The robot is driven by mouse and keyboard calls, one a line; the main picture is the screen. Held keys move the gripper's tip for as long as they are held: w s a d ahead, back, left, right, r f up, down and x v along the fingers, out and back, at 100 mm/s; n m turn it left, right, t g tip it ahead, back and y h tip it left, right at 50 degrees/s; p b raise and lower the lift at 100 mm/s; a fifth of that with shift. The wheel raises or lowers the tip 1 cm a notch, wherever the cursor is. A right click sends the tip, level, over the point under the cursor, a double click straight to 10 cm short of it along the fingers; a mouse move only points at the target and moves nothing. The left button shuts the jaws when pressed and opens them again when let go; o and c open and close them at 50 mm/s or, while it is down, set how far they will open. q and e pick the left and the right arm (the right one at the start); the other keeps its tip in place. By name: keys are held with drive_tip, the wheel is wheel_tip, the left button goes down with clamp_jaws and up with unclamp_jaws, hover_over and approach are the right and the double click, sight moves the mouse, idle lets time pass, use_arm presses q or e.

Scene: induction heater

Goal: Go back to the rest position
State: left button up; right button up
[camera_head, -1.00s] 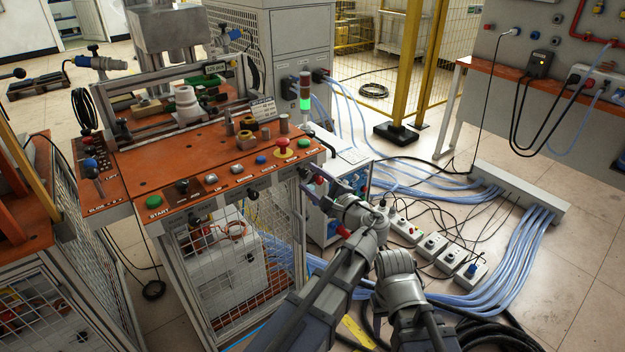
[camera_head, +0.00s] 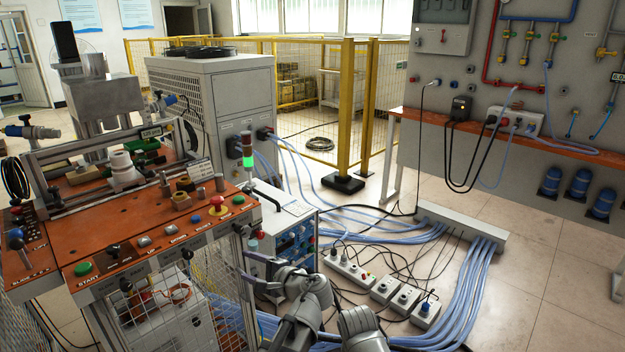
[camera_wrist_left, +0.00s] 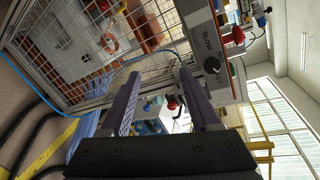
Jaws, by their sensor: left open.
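My left gripper (camera_head: 250,262) is in the lower middle of the head view, small and partly hidden by my own grey arm links. It is in front of the right end of the orange-topped workbench (camera_head: 125,232). In the left wrist view my left gripper (camera_wrist_left: 159,74) has its two purple-grey fingers wide apart with nothing held between them. Beyond the fingers are the bench's mesh side (camera_wrist_left: 75,55) and its front control panel (camera_wrist_left: 205,45). My right gripper does not show in either view.
A white control box (camera_head: 283,240) stands close to my left gripper. Power strips (camera_head: 352,272) and bundled blue hoses (camera_head: 468,275) lie on the floor to the right. A yellow fence post (camera_head: 347,110) stands behind. Clear floor (camera_head: 560,290) shows at far right.

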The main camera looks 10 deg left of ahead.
use_arm(q)
drive_tip(key=s+a+f+n+g+h, duration=0.2)
drive_tip(key=s+f+n+g+h, duration=0.4)
drive_tip(key=f, duration=0.5)
drive_tip(key=s+d+f+n+g+h, duration=0.1)
drive_tip(key=s+d+f+n+h, duration=0.45)
drive_tip(key=s+d+h, duration=0.2)
drive_tip(key=s+d+r+m+p, duration=0.1)
drive_tip(key=s+d+r+p, duration=0.1)
drive_tip(key=r+p, duration=0.5)
drive_tip(key=s+d+r+m+g+y+p, duration=0.1)
drive_tip(key=s+d+r+m+p, duration=0.1)
drive_tip(key=d+r+p, duration=0.3)
drive_tip(key=s+d+r+m+y+p, duration=0.1)
drive_tip(key=d+r+p, duration=0.3)
drive_tip(key=r+p, duration=0.7)
drive_tip(key=shift+s, duration=0.4)
